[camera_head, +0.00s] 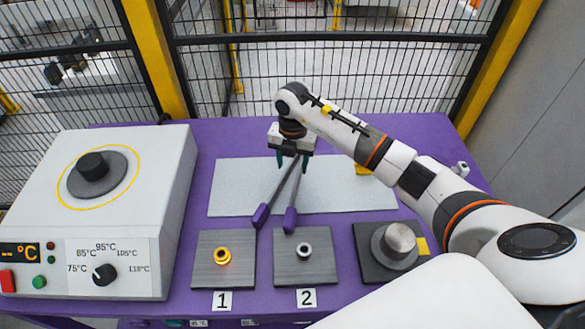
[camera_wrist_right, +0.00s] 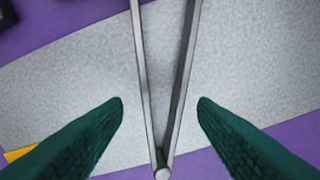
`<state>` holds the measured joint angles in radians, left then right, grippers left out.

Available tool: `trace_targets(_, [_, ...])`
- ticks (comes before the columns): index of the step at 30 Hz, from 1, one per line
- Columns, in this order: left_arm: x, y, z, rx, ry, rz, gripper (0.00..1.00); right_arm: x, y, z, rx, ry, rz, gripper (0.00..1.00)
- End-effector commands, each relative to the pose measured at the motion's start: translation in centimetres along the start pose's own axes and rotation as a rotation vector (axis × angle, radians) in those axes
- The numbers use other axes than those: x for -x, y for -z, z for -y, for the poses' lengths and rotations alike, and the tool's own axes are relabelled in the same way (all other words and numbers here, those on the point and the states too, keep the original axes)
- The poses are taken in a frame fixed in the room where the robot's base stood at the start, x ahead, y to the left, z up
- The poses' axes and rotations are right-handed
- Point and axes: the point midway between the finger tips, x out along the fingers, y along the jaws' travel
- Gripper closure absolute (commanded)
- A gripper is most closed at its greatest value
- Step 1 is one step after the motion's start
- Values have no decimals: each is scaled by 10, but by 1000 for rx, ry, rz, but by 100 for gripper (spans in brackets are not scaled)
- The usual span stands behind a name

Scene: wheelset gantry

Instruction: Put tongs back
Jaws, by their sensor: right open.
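The tongs (camera_head: 291,196) lie on the grey mat (camera_head: 230,189), their purple handles spread toward the front and overhanging the mat's front edge. In the right wrist view the tongs' two metal arms (camera_wrist_right: 178,85) meet at a pivot at the bottom. My right gripper (camera_head: 293,160) is over the pivot end of the tongs. In the right wrist view its green fingers (camera_wrist_right: 160,105) are apart, one on either side of the tongs, with clear gaps and no visible contact. My left gripper is not in view.
A white heater box (camera_head: 155,190) with a dial and knobs stands at the left. Plate 1 (camera_head: 205,275) holds a yellow-orange ring (camera_head: 222,256). Plate 2 (camera_head: 320,270) holds a grey ring (camera_head: 304,250). A metal cylinder (camera_head: 400,238) stands at the right. Wire fencing closes off the back.

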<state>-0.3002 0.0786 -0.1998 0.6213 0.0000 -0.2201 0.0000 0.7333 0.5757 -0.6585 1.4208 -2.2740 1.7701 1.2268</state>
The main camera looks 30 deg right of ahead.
Motion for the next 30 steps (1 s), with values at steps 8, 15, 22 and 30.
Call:
trace_targets(8, [-14, 1, 0, 1, -1, 0, 64, 61, 1, 1, 1, 3, -4, 47])
trace_targets(15, [-18, 1, 0, 1, -1, 0, 64, 92, 1, 0, 0, 1, -1, 47])
trace_targets(22, [-18, 2, -1, 0, -1, 0, 64, 97, 0, 0, -1, 0, 0, 47])
trace_targets(30, [-18, 1, -1, 0, -2, 1, 64, 97, 0, 0, 0, 0, 0, 47])
